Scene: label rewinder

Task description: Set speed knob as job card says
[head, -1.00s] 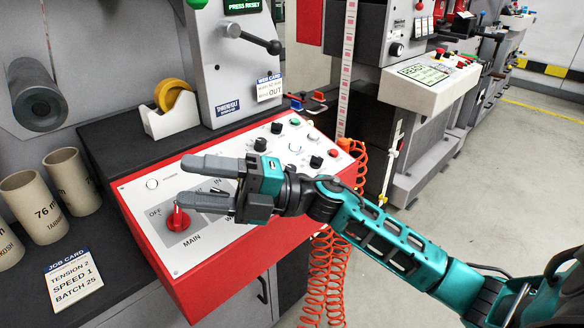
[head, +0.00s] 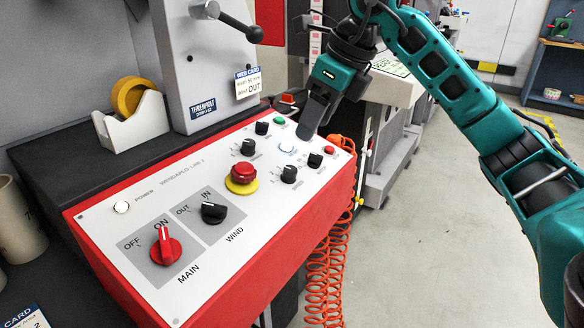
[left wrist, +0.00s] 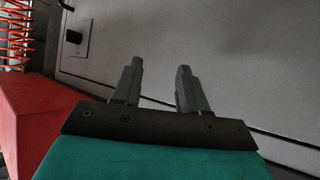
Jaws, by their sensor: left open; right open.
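The control panel (head: 215,262) has a white sloped face in a red housing. Several small black knobs sit at its far end, among them a rear one (head: 262,127), a left one (head: 248,146), a front one (head: 289,174) and a right one (head: 315,159). Their labels are too small to read, so I cannot tell which is speed. My right gripper (head: 307,131) is open, edge-on and pointing down over these knobs, apparently empty. The job card (head: 28,318) is mostly cut off at bottom left. My left gripper (left wrist: 160,66) is open and empty in the left wrist view.
A red mushroom button (head: 242,174), a black wind switch (head: 213,212) and a red main switch (head: 166,246) occupy the nearer panel. A tape dispenser (head: 132,125) stands behind. An orange coiled hose (head: 318,270) hangs at the right side.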

